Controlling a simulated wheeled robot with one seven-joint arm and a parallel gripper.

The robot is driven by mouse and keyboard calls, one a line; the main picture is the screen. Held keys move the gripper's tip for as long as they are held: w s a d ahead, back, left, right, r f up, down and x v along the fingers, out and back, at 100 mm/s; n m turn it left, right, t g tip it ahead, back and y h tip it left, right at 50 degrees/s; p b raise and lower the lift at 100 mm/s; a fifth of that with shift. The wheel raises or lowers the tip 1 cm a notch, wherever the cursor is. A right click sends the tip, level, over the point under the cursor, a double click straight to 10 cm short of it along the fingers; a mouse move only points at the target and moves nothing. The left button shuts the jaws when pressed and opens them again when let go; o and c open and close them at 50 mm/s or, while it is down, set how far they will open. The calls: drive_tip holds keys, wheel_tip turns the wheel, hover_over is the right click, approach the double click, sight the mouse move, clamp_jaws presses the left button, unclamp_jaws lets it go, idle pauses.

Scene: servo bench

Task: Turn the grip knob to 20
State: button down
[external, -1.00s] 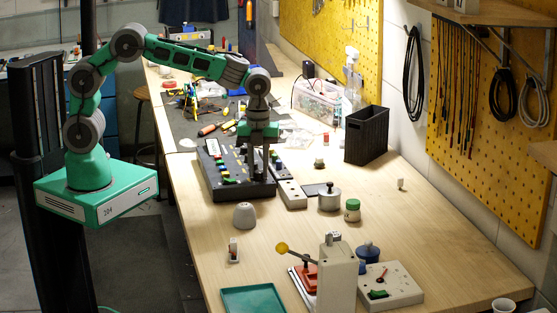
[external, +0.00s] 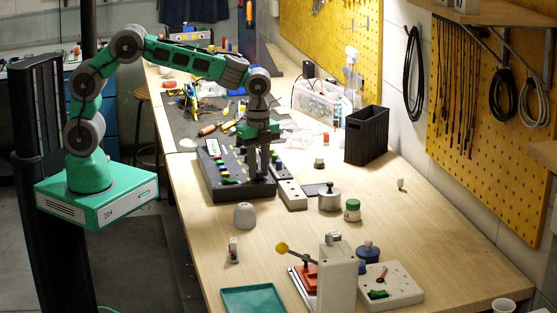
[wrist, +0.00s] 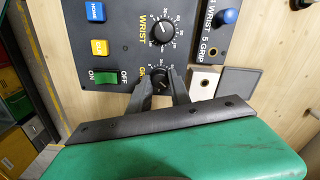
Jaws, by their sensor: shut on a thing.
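The grip knob (wrist: 159,86) is a small black dial with a white pointer line on the dark control panel (wrist: 112,52). In the wrist view, my gripper (wrist: 159,82) has its two fingers on either side of the knob, shut on it. Part of the printed scale around the knob is hidden by the fingers, and I cannot read which number the pointer meets. In the external view, my gripper (external: 257,170) reaches straight down onto the right part of the panel (external: 226,187).
The wrist knob (wrist: 162,30) sits beside the grip knob. Blue, yellow and green switches (wrist: 103,77) line the panel's left side. A blue-knobbed lever (wrist: 228,17) stands to the right. A metal pot (external: 329,200) and a grey dome (external: 245,215) stand on the bench nearby.

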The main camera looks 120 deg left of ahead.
drive_tip(key=n, duration=1.1)
drive_tip(key=shift+b, duration=0.35)
drive_tip(key=n, duration=0.3)
drive_tip(key=shift+n, duration=0.4)
drive_tip(key=n, duration=1.3)
drive_tip(key=shift+r+n, duration=0.1)
drive_tip(key=shift+n, duration=0.3)
drive_tip(key=c, duration=1.2)
unclamp_jaws()
